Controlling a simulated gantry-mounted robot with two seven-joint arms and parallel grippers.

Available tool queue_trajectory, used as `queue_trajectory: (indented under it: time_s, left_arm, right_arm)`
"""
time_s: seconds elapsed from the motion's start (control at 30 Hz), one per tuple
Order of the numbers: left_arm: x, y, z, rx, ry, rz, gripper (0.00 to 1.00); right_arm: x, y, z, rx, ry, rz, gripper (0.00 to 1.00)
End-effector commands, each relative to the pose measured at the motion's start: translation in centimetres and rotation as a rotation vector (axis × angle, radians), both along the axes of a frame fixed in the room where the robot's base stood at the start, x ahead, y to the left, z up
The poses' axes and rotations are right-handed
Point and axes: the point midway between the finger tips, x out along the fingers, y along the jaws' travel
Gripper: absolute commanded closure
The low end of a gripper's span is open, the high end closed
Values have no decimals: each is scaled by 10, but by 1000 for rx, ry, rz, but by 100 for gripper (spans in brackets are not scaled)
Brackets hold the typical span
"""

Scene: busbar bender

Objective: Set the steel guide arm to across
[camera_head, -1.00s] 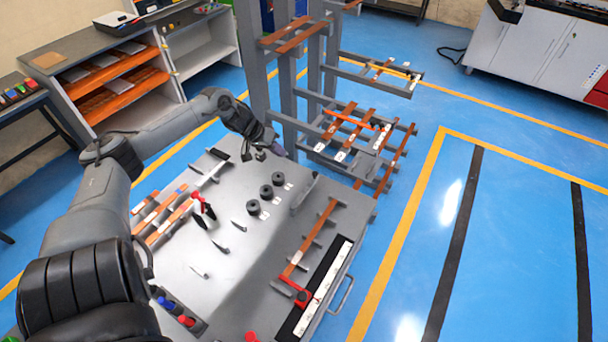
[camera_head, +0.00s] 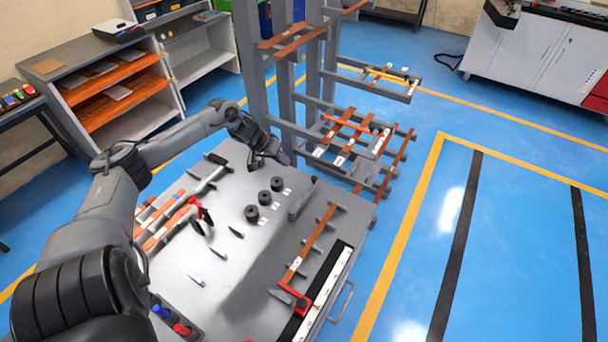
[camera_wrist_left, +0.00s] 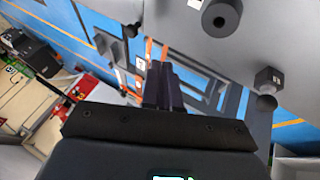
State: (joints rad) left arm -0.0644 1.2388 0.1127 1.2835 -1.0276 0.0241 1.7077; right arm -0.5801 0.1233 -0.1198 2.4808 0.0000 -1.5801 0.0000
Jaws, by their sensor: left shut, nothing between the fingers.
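The grey bench top (camera_head: 240,270) carries a short grey steel bar (camera_head: 301,201), right of a row of three black round posts (camera_head: 264,197). This bar looks like the guide arm, but I cannot be sure. It lies at a slant in the head view. My left gripper (camera_head: 281,158) is shut and empty over the far edge of the bench, beyond the posts and apart from the bar. In the left wrist view its dark fingers (camera_wrist_left: 163,84) are together, and a black post (camera_wrist_left: 221,14) shows above right. My right gripper is not in view.
A copper bar (camera_head: 314,240) lies on supports along the bench's right side, with a red clamp (camera_head: 296,299) near its end. A red-handled clamp (camera_head: 201,212) stands at the left. A grey rack (camera_head: 283,95) rises behind the bench, close to my gripper.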

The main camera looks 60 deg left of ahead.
Motion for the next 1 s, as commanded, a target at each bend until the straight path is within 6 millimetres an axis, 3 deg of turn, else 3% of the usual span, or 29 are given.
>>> queue_trajectory:
  time_s: [0.5, 0.7, 1.0]
  left_arm:
    - [39, -11, -57, -1, -3, 0, 100]
    - [53, -32, -60, 0, -1, -4, 100]
    - [60, -42, -63, 1, 1, -2, 100]
  right_arm:
    - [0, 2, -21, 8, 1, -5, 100]
    - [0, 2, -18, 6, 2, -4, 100]
    - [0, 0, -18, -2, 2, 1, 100]
